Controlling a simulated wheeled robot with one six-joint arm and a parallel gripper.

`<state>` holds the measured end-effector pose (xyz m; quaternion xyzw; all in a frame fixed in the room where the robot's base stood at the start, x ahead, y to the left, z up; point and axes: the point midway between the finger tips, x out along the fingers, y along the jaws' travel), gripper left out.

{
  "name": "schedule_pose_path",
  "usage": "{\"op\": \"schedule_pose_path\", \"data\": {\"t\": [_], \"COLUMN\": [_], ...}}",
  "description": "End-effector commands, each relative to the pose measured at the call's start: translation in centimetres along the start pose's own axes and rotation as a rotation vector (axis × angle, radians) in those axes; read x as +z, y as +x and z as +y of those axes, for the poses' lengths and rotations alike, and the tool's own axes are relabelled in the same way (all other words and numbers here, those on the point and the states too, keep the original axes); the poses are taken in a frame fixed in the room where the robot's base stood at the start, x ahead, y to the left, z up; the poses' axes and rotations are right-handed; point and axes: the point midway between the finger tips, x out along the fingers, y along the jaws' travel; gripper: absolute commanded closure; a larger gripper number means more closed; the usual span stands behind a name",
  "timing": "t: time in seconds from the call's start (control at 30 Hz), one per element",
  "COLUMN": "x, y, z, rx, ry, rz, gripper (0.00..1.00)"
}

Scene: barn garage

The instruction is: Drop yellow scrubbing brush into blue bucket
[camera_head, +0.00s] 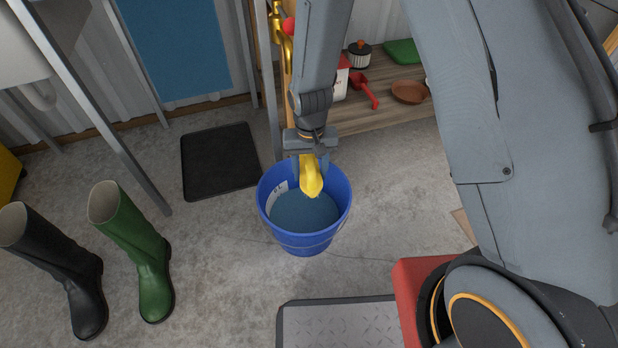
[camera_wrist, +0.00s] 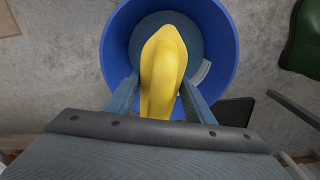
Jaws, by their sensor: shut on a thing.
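The blue bucket (camera_head: 304,240) stands upright on the concrete floor in the middle of the head view. Its round rim also shows in the wrist view (camera_wrist: 228,50). My gripper (camera_head: 311,168) points down over the bucket and is shut on the yellow scrubbing brush (camera_head: 312,181). The brush hangs between the fingers over the bucket's opening, and its lower end appears near or within the rim. In the wrist view the brush (camera_wrist: 163,70) lies across the bucket's mouth. Its bristles are not visible. The bucket's inner floor is in view around the brush.
A black mat (camera_head: 218,160) lies behind the bucket. A wooden shelf (camera_head: 385,118) at the back holds a red scoop (camera_head: 364,88) and a brown dish (camera_head: 408,91). Bare floor surrounds the bucket.

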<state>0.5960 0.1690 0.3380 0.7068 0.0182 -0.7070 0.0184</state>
Motion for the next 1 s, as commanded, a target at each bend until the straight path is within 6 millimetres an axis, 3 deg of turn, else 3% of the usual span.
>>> {"op": "schedule_pose_path", "data": {"t": [0.37, 0.8, 1.0], "x": [-0.1, -0.1, -0.1], "y": [1.8, 6.0, 6.7], "z": [-0.2, -0.2, -0.2], "rx": [0.0, 0.0, 0.0], "ry": [0.0, -0.001, -0.001], "rz": [0.0, -0.001, 0.0], "gripper": [0.76, 0.76, 0.76]}}
